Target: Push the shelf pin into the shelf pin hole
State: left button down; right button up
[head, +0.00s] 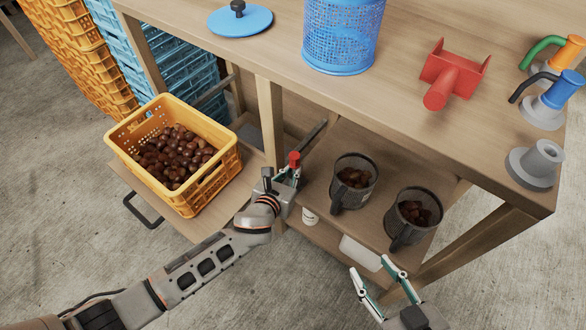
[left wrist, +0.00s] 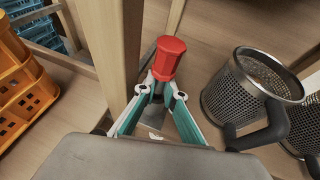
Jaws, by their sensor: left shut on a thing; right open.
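The shelf pin (head: 294,158) has a red head and sits between the fingers of my left gripper (head: 287,174). In the left wrist view the red head of the pin (left wrist: 168,58) stands up beyond the fingertips of my left gripper (left wrist: 164,92), which is shut on it. The pin is close beside a wooden post (head: 270,115) of the workbench; I cannot tell whether they touch. I cannot make out the shelf pin hole. My right gripper (head: 369,265) is open and empty at the lower right, in front of the bench.
A yellow crate of chestnuts (head: 201,198) stands on a pulled-out board at left. Two dark mesh baskets (head: 349,196) (head: 418,230) with chestnuts stand on the lower shelf, right of my left gripper. The benchtop (head: 400,75) overhangs behind. Floor in front is clear.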

pick_arm(q)
jog(key=shift+f+b, duration=0.45)
jog(key=shift+f, duration=0.35)
pick_arm(e)
jog(key=shift+s+f, duration=0.5)
jog(key=shift+f, duration=0.4)
pick_arm(q)
jog(key=c, duration=2)
grip_release()
jog(key=shift+c, duration=0.2)
jog(key=v, duration=1.2)
